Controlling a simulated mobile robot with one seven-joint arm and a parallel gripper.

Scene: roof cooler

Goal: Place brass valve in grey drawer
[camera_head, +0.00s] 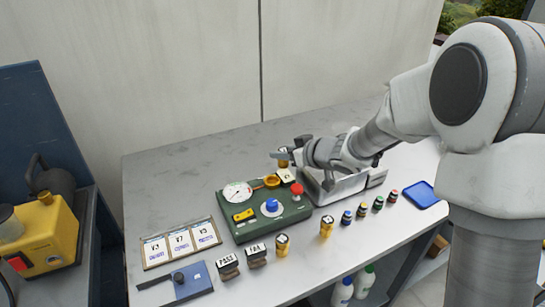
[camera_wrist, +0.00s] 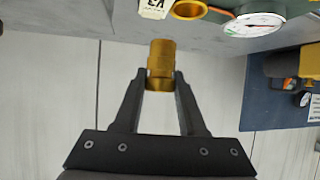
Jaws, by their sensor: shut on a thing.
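My gripper (camera_wrist: 160,88) is shut on a brass valve (camera_wrist: 161,62), a golden cylinder held between the two fingertips. In the head view my gripper (camera_head: 291,157) is above the back edge of the green test panel, and the held valve (camera_head: 283,163) shows partly at its tip. A grey metal box that looks like the grey drawer (camera_head: 345,189) stands right of the panel, partly hidden under my arm; its inside is not clear. Two more brass valves, a left one (camera_head: 282,245) and a right one (camera_head: 327,227), stand upright at the bench front.
The green panel (camera_head: 241,233) carries a gauge (camera_head: 237,192), a blue knob (camera_head: 271,205) and a red knob (camera_head: 297,189). Several small coloured cylinders and a blue tray (camera_head: 421,195) are at right. Cards (camera_head: 181,242) and labelled black blocks (camera_head: 228,266) are at front left. The back left bench is clear.

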